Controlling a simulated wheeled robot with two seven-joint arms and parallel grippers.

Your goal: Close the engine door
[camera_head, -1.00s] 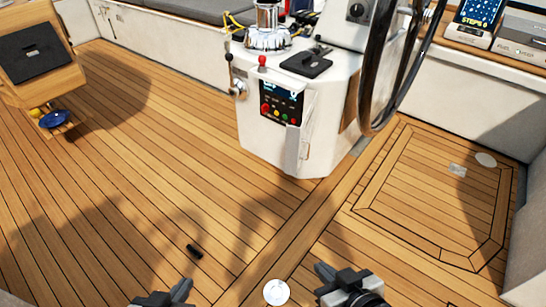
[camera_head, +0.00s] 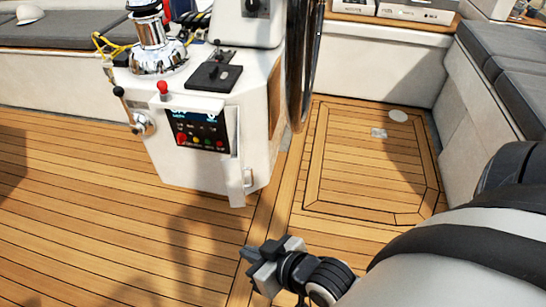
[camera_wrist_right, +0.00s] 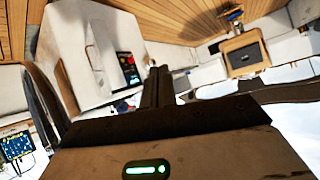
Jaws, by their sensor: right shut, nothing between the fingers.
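A pale door surface with a slim handle (camera_wrist_right: 95,63) shows in the right wrist view, beside the panel (camera_wrist_right: 128,66). My right gripper (camera_head: 250,254) is shut and empty, in front of and below the door, apart from it. Its fingers show in the right wrist view (camera_wrist_right: 156,88). My left gripper is out of view.
The pedestal (camera_head: 175,175) carries levers, a winch (camera_head: 154,45) and the steering wheel (camera_head: 303,65). A bench (camera_head: 505,75) lies on the right. The teak floor (camera_head: 110,215) in front is clear, with a flush hatch (camera_head: 370,165) to the right.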

